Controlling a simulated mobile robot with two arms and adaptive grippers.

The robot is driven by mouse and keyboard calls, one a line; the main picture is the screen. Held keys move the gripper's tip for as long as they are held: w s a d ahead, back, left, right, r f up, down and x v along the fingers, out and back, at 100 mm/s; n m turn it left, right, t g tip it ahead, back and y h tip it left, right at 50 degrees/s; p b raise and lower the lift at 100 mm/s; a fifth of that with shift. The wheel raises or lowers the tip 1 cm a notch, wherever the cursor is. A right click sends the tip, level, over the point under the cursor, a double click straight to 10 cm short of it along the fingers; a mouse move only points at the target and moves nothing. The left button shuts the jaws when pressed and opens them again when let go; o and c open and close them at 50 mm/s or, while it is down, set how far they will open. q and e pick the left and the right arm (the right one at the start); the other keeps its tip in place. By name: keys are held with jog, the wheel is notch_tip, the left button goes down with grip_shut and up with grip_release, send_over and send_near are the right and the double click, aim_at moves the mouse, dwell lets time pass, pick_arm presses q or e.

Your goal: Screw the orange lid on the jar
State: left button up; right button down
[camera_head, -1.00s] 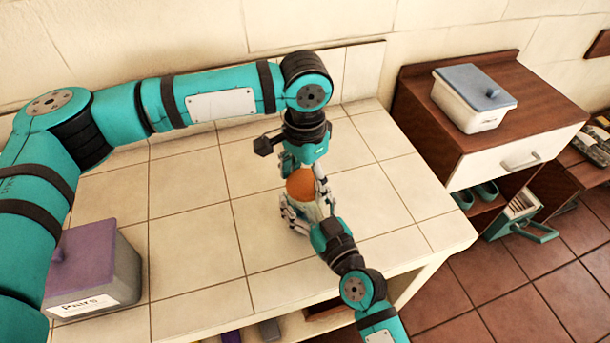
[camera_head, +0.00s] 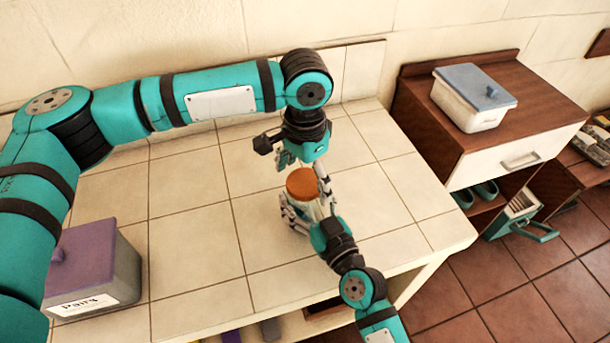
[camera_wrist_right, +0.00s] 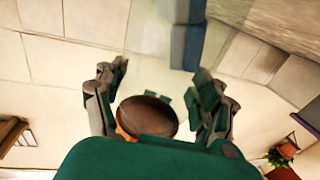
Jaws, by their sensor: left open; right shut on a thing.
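The orange lid (camera_head: 303,181) lies flat on top of the jar (camera_head: 309,209), in the head view at the right part of the tiled counter. Whether it is threaded tight I cannot tell. My right gripper (camera_head: 308,217) is shut on the jar, low down, its fingers hiding much of the jar's side. My left gripper (camera_head: 304,167) is open just above and behind the lid, pointing down, with one finger passing close by the lid's right side. In the right wrist view, the lid (camera_wrist_right: 147,116) shows as a brown disc between the fingers; my gripper body hides the jar.
A grey box with a purple lid (camera_head: 84,256) stands at the counter's left front. A brown cabinet (camera_head: 543,95) carrying a white box with a blue-grey lid (camera_head: 474,97) stands to the right. The tiled counter (camera_head: 195,230) is clear around the jar.

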pick_arm(q)
notch_tip(320, 180, up, 12)
dwell(0.4)
pick_arm(e)
grip_release()
pick_arm(q)
jog(key=shift+f, duration=0.1)
pick_arm(e)
jog(key=shift+s, duration=0.1)
jog(key=v, duration=1.2)
